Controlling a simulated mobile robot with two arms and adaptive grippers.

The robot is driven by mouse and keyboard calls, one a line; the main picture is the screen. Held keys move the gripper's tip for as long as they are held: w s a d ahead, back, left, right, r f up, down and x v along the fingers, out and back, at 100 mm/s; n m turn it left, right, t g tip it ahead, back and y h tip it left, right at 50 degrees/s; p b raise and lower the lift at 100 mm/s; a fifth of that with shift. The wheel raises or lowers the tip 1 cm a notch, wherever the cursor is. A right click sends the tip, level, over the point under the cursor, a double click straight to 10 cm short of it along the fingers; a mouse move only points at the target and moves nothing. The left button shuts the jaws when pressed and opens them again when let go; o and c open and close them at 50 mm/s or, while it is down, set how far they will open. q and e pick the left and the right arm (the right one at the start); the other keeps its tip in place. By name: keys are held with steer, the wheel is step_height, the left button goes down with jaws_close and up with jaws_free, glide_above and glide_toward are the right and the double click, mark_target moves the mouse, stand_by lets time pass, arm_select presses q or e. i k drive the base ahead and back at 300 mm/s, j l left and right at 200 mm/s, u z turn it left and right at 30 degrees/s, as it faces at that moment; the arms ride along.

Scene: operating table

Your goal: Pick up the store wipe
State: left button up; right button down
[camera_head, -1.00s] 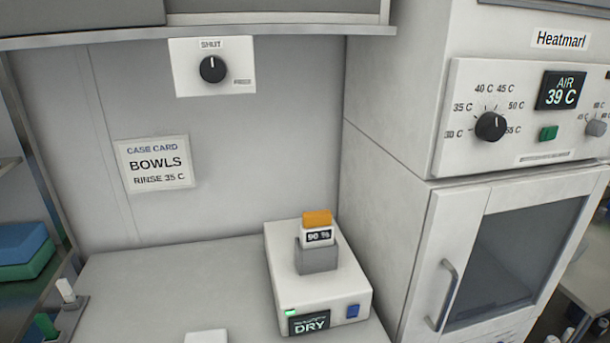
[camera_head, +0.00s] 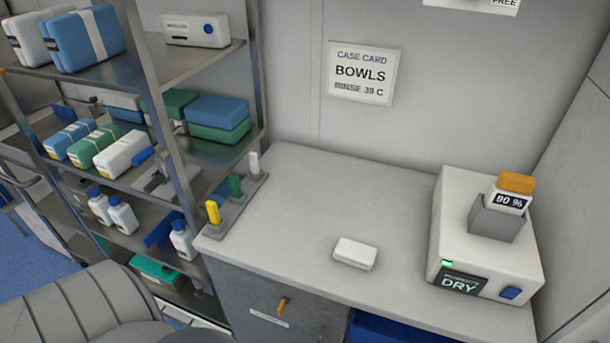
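A small white block with rounded edges (camera_head: 355,253) lies on the grey counter (camera_head: 300,205), left of the dryer box. No label on it can be read, so I cannot tell for certain that it is the store wipe. It lies flat with bare counter around it. Neither of my grippers shows in the head view.
A white box marked DRY (camera_head: 455,240) stands at the counter's right, with an orange-topped 90 % piece (camera_head: 512,195) in its grey holder. A rack with white, green and yellow pegs (camera_head: 236,195) sits at the left edge. Metal shelves (camera_head: 190,65) hold packs and bottles.

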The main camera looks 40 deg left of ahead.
mark_target(360, 257)
steer(key=u, duration=0.8)
steer(key=z, duration=1.35)
steer(key=u, duration=1.35)
